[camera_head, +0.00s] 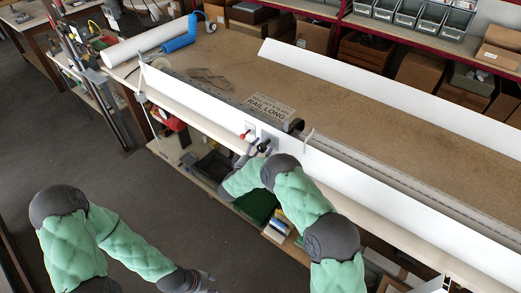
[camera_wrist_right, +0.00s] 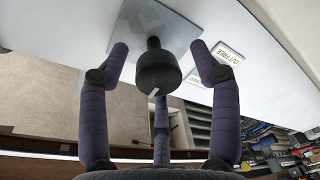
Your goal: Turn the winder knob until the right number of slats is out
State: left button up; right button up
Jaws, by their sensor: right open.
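The black winder knob (camera_head: 264,146) sits on a pale plate on the front face of the long white rail housing. In the right wrist view the dark knob (camera_wrist_right: 158,75) points towards me, with a small white mark on its edge. My right gripper (camera_head: 248,157) is at the front of the housing, just beside the knob. In the wrist view its fingers (camera_wrist_right: 160,72) are spread on either side of the knob with gaps, and a third finger is below it. My left gripper (camera_head: 208,280) hangs low over the floor, away from the bench; its fingers are too small to judge.
A red-tipped lever (camera_head: 245,134) is left of the knob. A small sign reading OUT FREE (camera_wrist_right: 228,53) is beside the knob. A long white profile (camera_head: 400,95) lies across the brown bench top (camera_head: 225,60).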

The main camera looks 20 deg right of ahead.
jog(key=shift+w+d, duration=0.1)
jog(key=c, duration=1.2)
jog(key=shift+o, duration=0.2)
